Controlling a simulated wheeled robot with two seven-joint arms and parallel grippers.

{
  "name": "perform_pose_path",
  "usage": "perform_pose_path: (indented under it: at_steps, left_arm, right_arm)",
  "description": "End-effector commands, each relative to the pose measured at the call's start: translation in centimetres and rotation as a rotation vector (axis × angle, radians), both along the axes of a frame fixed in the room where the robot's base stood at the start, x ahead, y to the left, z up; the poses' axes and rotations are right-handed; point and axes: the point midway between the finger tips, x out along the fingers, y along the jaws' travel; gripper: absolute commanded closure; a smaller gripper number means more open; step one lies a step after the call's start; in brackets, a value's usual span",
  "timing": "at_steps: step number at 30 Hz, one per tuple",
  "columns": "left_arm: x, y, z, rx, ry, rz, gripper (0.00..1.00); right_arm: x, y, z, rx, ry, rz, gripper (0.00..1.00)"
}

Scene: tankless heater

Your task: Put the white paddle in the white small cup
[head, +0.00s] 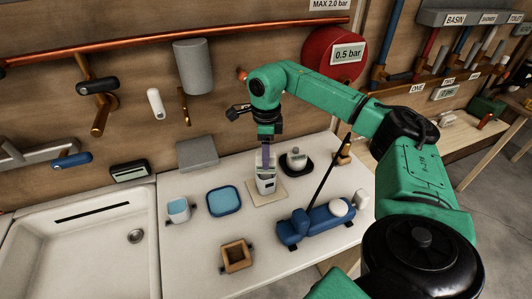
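My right gripper (266,160) points straight down over a white upright piece (266,185) on a square beige mat. Its fingers are at the top of that piece. A narrow purplish-grey part shows between or in front of them, and I cannot tell if they grip anything. A small white cup-like container with a light blue top or inside (178,208) stands left of the blue tray. A white paddle-shaped piece (155,103) is on the wooden wall, well left of my gripper. I cannot tell for sure which piece is the task's paddle. My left gripper is out of view.
A blue rounded tray (223,201), a wooden square box (236,257) and a blue cylindrical device (318,222) with a thin black rod surround the mat. A dark round dish (297,165) is behind right. A white sink (80,250) lies left. Bare counter is at front left.

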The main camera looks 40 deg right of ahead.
Motion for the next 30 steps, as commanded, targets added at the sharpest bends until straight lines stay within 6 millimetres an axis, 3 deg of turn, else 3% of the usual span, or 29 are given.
perform_pose_path:
  at_steps: [9, 14, 15, 22, 24, 27, 30]
  left_arm:
    - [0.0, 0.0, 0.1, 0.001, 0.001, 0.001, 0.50]
    - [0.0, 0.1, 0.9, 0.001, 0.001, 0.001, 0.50]
    - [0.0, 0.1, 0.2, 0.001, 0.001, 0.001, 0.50]
    - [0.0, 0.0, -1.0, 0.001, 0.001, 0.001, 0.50]
    - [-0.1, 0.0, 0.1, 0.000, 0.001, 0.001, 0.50]
    - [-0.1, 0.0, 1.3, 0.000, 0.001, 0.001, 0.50]
    - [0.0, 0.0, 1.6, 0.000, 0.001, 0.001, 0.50]
  right_arm:
    - [0.0, 0.0, 0.1, 0.001, -0.001, 0.000, 0.34]
    - [0.1, 0.0, 1.8, 0.000, -0.004, 0.000, 0.34]
    - [0.1, 0.0, 2.2, 0.001, -0.005, 0.000, 0.34]
    - [0.2, 0.1, 8.4, 0.003, -0.008, 0.001, 0.34]
    - [0.1, 0.0, 10.8, 0.001, -0.005, 0.000, 0.34]
    - [0.1, 0.0, 12.9, 0.000, -0.003, 0.000, 0.34]
    - [0.0, 0.0, 13.5, -0.001, -0.001, -0.001, 0.34]
